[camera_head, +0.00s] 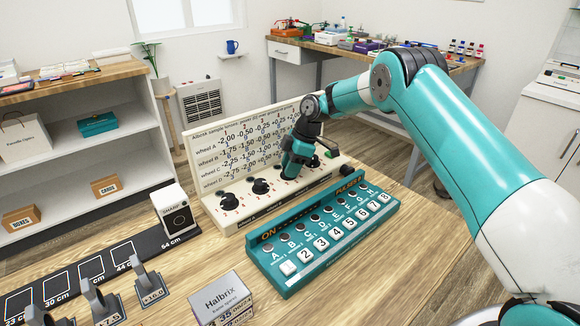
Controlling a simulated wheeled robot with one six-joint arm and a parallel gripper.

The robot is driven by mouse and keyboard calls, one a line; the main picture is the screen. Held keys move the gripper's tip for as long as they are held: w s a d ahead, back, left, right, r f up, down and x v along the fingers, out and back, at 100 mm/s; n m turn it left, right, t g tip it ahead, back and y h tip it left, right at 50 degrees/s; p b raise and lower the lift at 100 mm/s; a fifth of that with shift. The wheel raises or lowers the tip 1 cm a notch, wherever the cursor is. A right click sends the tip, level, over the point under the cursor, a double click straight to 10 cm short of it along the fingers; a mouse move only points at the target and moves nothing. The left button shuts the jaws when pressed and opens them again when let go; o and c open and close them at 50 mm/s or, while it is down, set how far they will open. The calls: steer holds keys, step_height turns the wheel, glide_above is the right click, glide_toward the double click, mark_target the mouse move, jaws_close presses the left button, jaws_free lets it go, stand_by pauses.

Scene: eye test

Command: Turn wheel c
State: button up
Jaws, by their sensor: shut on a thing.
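A cream lens board (243,154) stands on the wooden table, with a printed table of lens powers for wheels A to D. Black wheels sit in a row on its low front ledge. The leftmost wheel (227,202) and the second wheel (261,187) are clear of my arm. My gripper (290,172) points down over the third place in the row and is shut on the wheel there. That is wheel c if the row runs A to D from the left. My gripper mostly hides this wheel, and I cannot read its setting.
A teal button box (275,268) with lettered and numbered keys stands close in front of the board. A Halbrix box (221,297) is at the front. A black rail with frames (90,268) and a white device (174,211) lie left. Bare table shows between them.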

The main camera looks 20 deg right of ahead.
steer(key=o, duration=0.9)
steer(key=p+v, duration=0.3)
steer(key=v, duration=1.4)
steer(key=shift+s+d+r, duration=0.1)
steer(key=shift+d, duration=0.05)
